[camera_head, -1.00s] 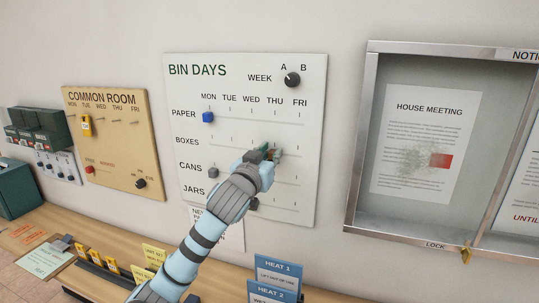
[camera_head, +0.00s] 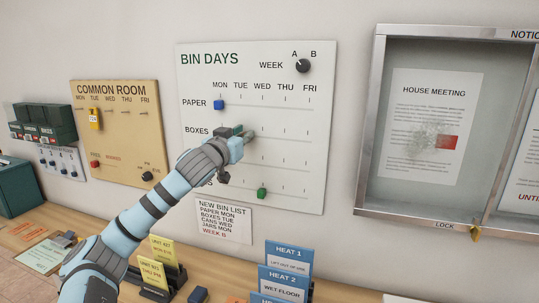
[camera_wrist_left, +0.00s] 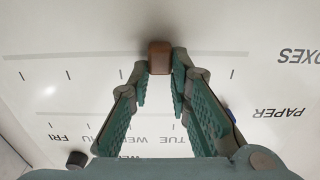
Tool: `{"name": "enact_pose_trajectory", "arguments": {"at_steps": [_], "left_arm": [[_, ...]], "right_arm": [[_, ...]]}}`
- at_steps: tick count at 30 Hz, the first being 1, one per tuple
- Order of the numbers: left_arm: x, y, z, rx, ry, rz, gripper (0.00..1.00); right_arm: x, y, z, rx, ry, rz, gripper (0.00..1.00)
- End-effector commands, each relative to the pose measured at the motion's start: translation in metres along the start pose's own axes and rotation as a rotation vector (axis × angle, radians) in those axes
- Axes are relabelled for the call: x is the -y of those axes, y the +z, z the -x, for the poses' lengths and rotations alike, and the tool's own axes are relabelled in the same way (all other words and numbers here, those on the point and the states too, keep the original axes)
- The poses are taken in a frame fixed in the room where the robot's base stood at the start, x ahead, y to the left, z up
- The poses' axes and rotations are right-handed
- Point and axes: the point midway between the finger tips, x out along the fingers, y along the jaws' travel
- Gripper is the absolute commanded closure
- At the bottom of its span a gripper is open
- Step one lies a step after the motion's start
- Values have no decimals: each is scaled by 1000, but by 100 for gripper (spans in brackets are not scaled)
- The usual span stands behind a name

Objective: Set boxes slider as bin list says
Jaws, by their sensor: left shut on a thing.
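The BIN DAYS board (camera_head: 300,150) hangs on the wall with slider rows for PAPER, BOXES, CANS and JARS. The brown boxes slider (camera_wrist_left: 159,57) is between the fingertips of my left gripper (camera_wrist_left: 158,72), which is shut on it. In the wrist view, which is upside down, it sits between the WED and TUE ticks, nearer TUE. In the head view my left gripper (camera_head: 242,136) hides the slider. The new bin list (camera_head: 223,220) reads PAPER MON, BOXES TUE, CANS WED, JARS MON, WEEK B. My right gripper is not in view.
The blue paper slider (camera_head: 219,105) is at MON. The dark cans slider (camera_head: 223,177) is near MON, beside my arm. The green jars slider (camera_head: 262,193) is around WED. The week knob (camera_head: 302,65) is at the top right. Signs (camera_head: 283,282) stand on the shelf below.

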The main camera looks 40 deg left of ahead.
Motion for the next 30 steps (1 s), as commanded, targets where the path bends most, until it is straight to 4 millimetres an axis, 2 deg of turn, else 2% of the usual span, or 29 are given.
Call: {"name": "enact_pose_trajectory", "arguments": {"at_steps": [1, 4, 14, 15, 18, 27, 30], "left_arm": [[9, 9, -2, 13, -5, 2, 100], [19, 7, -5, 14, -2, 6, 100], [21, 4, -6, 14, 2, 8, 100], [21, 4, -6, 13, 2, 8, 79], [21, 3, -6, 12, 2, 7, 63], [21, 2, -6, 9, 2, 5, 62], [22, -5, -6, 7, -1, 9, 62]], "right_arm": [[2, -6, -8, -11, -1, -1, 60], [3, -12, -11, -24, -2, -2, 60], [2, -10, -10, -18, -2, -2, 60], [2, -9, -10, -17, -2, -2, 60], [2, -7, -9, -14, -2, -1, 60], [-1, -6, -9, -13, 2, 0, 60], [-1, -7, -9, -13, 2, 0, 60]]}}
